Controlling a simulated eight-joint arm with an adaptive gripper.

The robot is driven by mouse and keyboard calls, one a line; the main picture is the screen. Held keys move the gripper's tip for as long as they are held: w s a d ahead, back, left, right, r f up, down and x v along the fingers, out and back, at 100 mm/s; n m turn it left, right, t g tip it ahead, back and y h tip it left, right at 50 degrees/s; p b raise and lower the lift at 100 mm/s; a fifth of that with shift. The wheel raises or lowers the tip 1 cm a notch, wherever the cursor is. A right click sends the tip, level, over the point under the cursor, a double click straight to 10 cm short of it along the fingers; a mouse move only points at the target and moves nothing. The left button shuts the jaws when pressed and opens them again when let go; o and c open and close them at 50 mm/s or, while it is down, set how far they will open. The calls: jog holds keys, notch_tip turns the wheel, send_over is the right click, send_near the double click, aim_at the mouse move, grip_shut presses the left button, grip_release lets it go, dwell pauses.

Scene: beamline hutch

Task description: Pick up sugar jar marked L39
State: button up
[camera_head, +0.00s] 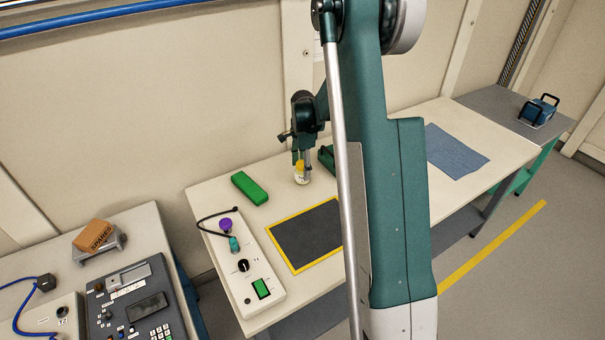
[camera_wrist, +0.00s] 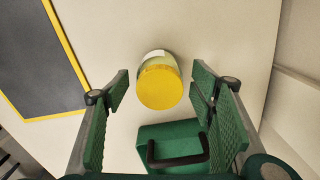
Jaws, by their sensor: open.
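A small jar (camera_wrist: 161,86) with a yellow lid stands on the cream table; it also shows in the head view (camera_head: 301,177). A pale label is partly visible on its side, but I cannot read any marking. My gripper (camera_wrist: 160,100) is open, with one green-padded finger on either side of the jar's lid in the wrist view. The fingers appear apart from the jar. In the head view my gripper (camera_head: 302,160) points down just above the jar and partly hides it.
A green case with a dark handle (camera_wrist: 172,146) stands close to the jar. A dark mat with yellow border (camera_head: 310,235), a green block (camera_head: 249,188) and a control box (camera_head: 241,262) share the table (camera_head: 207,196). A blue cloth (camera_head: 455,150) lies farther right.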

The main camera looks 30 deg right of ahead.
jog(key=shift+a+f+b, duration=0.1)
jog(key=shift+f+b, duration=0.2)
jog(key=shift+f, duration=1.85)
jog(key=c, duration=1.1)
jog(key=shift+r, duration=0.1)
jog(key=shift+c, duration=0.2)
jog(key=shift+r+p, duration=0.6)
jog(key=shift+r, duration=4.35)
